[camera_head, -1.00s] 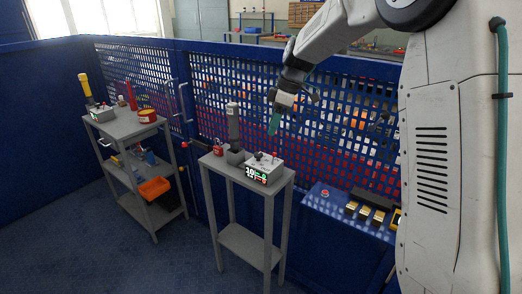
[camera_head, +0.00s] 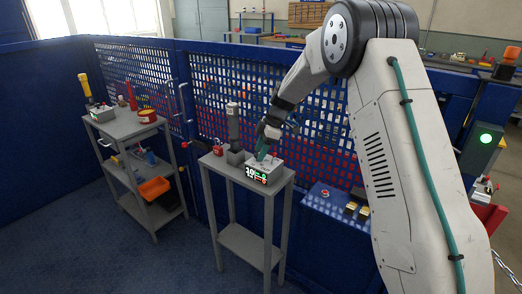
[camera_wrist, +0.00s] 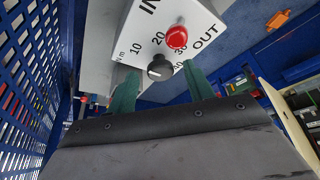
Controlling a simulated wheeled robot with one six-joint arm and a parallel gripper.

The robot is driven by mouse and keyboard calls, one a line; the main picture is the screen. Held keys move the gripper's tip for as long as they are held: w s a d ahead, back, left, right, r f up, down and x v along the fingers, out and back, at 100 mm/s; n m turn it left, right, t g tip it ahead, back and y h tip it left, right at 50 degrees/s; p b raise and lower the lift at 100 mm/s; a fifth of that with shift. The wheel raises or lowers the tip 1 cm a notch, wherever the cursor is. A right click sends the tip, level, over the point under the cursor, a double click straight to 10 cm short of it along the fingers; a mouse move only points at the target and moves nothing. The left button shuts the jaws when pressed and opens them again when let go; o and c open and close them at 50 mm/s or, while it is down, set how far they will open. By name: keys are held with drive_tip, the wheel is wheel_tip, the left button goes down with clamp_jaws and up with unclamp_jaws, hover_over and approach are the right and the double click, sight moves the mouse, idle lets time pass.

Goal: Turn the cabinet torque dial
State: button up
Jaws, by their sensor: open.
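The torque dial is a black knob (camera_wrist: 160,68) on a white panel (camera_wrist: 148,28) marked 10, 20, 30, "Nm", "IN" and "OUT" in the wrist view. A red knob (camera_wrist: 177,37) sits close beside it. My gripper (camera_wrist: 160,84) is open, with one green finger on each side of the black knob; I cannot tell whether either finger touches it. The dial itself is hidden there by my gripper.
Blue mesh fencing (camera_head: 215,95) rises close behind. Another grey cart (camera_head: 122,127) stands left; floor in front is clear.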

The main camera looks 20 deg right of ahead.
drive_tip(key=shift+f, duration=0.1)
drive_tip(key=c, duration=1)
drive_tip(key=shift+o, duration=0.2)
drive_tip(key=shift+m, duration=0.3)
drive_tip(key=m+t, duration=0.1)
drive_tip(key=m, duration=0.3)
drive_tip(key=shift+s+a+m+t+h, duration=0.2)
drive_tip(key=shift+m+t+h, duration=0.1)
drive_tip(key=shift+t+h, duration=0.1)
drive_tip(key=m+t+h, duration=0.1)
drive_tip(key=m, duration=0.3)
drive_tip(key=shift+s+m, duration=0.1)
drive_tip(key=shift+m, duration=0.2)
drive_tip(key=m+h, duration=0.1)
drive_tip(key=m, duration=0.1)
drive_tip(key=m+h, duration=0.1)
drive_tip(key=m, duration=0.1)
drive_tip(key=m+t+h, duration=0.1)
drive_tip(key=m, duration=0.2)
drive_tip(key=shift+a, duration=0.35)
drive_tip(key=m+h, duration=0.1)
drive_tip(key=m, duration=0.3)
drive_tip(key=m+g+h, duration=0.1)
drive_tip(key=m, duration=0.1)
drive_tip(key=shift+a+m+h, duration=0.25)
drive_tip(key=shift+m+h, duration=0.05)
drive_tip(key=shift+m, duration=0.1)
